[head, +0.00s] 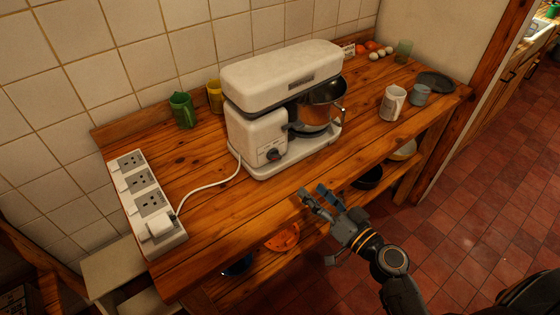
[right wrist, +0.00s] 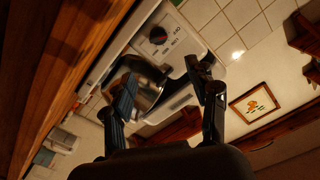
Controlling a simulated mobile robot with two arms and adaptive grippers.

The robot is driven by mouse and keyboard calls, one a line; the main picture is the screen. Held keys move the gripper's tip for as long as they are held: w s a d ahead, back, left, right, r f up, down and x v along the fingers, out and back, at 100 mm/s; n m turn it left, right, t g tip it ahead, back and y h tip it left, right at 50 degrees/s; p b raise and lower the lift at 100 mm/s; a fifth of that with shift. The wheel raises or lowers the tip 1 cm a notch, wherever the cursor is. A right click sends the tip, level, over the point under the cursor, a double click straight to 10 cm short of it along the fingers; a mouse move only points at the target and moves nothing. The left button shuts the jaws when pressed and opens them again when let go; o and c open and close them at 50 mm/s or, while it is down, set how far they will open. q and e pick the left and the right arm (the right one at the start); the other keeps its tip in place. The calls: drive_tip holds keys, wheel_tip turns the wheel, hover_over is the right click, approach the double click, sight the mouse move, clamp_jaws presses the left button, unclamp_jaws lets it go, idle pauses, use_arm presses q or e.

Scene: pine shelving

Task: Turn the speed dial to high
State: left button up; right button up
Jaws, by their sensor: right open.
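A white stand mixer (head: 285,80) stands on the wooden counter, with a metal bowl (head: 320,105) under its head. Its dark speed dial (head: 272,155) with a red mark is low on the front face of the base. In the wrist view the dial is beyond the open fingers (right wrist: 166,85). My left gripper is out of view.
A white power strip (head: 128,180) with the mixer's plugged-in cord (head: 212,184) lies at left. Green (head: 181,110) and yellow (head: 215,97) cups stand behind the mixer, a white mug (head: 392,103) at right. The counter in front of the dial is clear.

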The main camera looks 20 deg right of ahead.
sight(278, 157)
drive_tip(key=p+x, duration=0.5)
drive_tip(key=x, duration=0.7)
drive_tip(key=shift+w, duration=0.35)
drive_tip(key=shift+w+a+f, duration=0.1)
drive_tip(key=shift+w+a, duration=0.1)
drive_tip(key=shift+w, duration=0.25)
drive_tip(key=c, duration=1.1)
